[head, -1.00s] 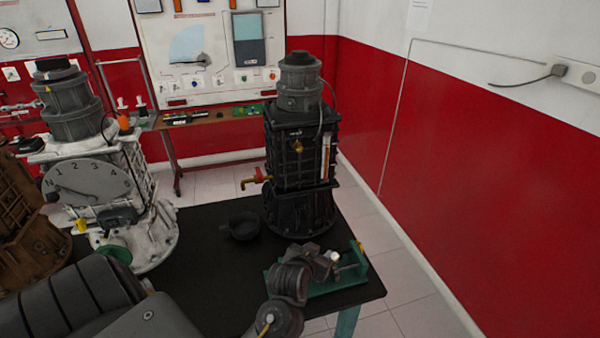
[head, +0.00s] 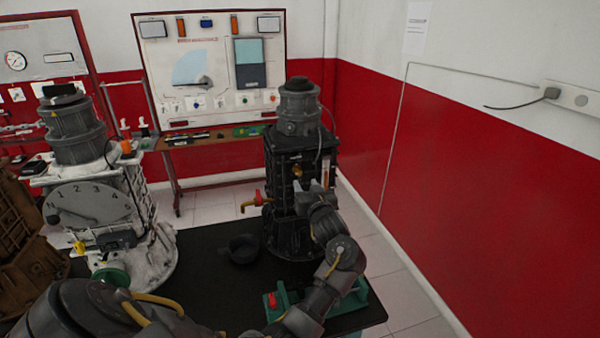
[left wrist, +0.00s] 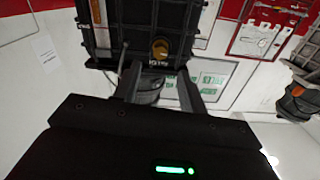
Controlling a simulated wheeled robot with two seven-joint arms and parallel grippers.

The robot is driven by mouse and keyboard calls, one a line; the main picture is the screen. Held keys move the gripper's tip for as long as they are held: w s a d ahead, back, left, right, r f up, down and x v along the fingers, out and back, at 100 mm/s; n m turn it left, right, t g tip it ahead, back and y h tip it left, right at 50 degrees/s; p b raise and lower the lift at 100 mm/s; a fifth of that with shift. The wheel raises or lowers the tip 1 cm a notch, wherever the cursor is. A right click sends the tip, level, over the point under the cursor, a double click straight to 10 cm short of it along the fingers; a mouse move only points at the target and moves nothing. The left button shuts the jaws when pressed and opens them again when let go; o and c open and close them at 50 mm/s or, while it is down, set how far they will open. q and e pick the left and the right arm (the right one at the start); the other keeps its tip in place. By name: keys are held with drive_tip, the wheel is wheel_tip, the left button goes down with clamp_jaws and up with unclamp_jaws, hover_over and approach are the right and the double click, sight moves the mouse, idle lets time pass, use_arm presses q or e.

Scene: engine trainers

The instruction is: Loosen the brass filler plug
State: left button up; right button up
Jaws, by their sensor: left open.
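The brass filler plug (head: 297,170) is on the upper front of the black engine trainer (head: 287,232). In the left wrist view the plug (left wrist: 160,48) is a round brass cap beside a small white label. My left gripper (head: 309,188) is raised in front of the black trainer, just right of the plug in the head view. In the left wrist view its two fingers (left wrist: 159,72) are spread and empty, and the plug shows just beyond the gap between their tips. I see no contact with the plug. My right gripper is not in view.
A red-handled brass tap (head: 256,200) sticks out left of the black trainer. A black bowl (head: 243,248) and a green stand (head: 282,299) are on the dark table (head: 205,275). A white trainer (head: 150,245) stands to the left. A red-and-white wall (head: 460,190) is to the right.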

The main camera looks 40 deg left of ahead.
sight(299, 173)
use_arm(q)
drive_tip(key=p+x, duration=0.2)
drive_tip(key=x, duration=0.5)
drive_tip(key=shift+w+a, duration=0.1)
drive_tip(key=shift+a, duration=0.1)
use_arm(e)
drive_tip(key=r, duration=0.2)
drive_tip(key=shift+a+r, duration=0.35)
use_arm(q)
drive_tip(key=shift+c, duration=0.3)
clamp_jaws()
drive_tip(key=shift+f+n+b, duration=0.25)
drive_tip(key=shift+n+b, duration=0.05)
drive_tip(key=shift+b, duration=0.25)
drive_tip(key=shift+n+b, duration=0.3)
drive_tip(key=shift+r, duration=0.15)
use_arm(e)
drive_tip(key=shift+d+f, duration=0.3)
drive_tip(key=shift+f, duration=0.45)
